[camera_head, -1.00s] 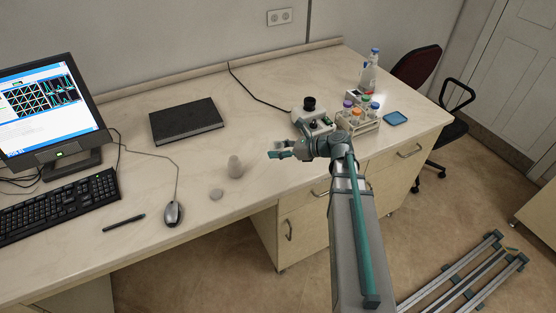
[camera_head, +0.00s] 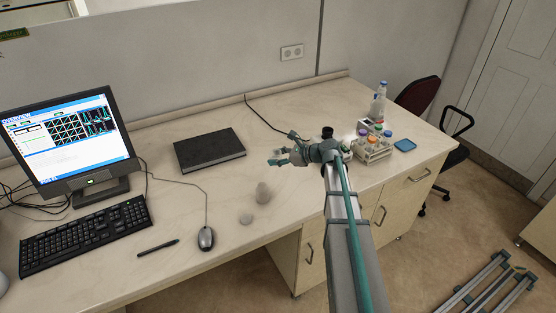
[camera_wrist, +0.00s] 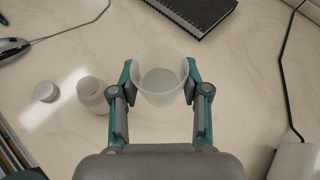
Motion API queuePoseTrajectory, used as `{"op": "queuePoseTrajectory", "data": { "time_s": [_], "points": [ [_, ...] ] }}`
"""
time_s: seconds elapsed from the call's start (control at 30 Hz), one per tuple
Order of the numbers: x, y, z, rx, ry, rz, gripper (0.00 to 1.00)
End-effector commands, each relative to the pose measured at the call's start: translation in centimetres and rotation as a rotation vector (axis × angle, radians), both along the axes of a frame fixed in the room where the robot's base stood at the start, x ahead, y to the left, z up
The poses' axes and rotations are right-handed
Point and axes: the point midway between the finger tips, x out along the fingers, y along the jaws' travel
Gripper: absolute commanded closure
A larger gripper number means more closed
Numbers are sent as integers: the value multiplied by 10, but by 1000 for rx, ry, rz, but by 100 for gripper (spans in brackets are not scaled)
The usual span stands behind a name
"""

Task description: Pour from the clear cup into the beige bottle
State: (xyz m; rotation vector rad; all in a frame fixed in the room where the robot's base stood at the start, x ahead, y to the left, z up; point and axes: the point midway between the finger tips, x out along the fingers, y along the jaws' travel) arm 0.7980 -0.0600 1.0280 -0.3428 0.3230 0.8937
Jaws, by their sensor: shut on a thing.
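The clear cup (camera_wrist: 163,78) is between the two fingers of my gripper (camera_wrist: 160,84) in the wrist view, which are shut on its sides. I look into its open top; whether it holds anything is unclear. In the head view my gripper (camera_head: 282,149) is above the desk, behind and slightly right of the beige bottle (camera_head: 263,194); the cup is hard to make out there. The bottle stands upright on the desk. In the wrist view the bottle (camera_wrist: 91,92) is left of the gripper, apart from the cup, with its mouth uncovered.
A small round beige lid (camera_head: 246,219) lies beside the bottle. A mouse (camera_head: 206,238), pen (camera_head: 158,248) and keyboard (camera_head: 86,238) are to the left. A black notebook (camera_head: 209,149) lies behind.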

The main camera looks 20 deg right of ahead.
Motion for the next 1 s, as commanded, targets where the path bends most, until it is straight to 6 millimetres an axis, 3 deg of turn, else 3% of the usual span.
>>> {"op": "queuePoseTrajectory", "data": {
  "time_s": [1.0],
  "points": [
    [-29,30,-21,-386,-360,-1,86]
  ]
}}
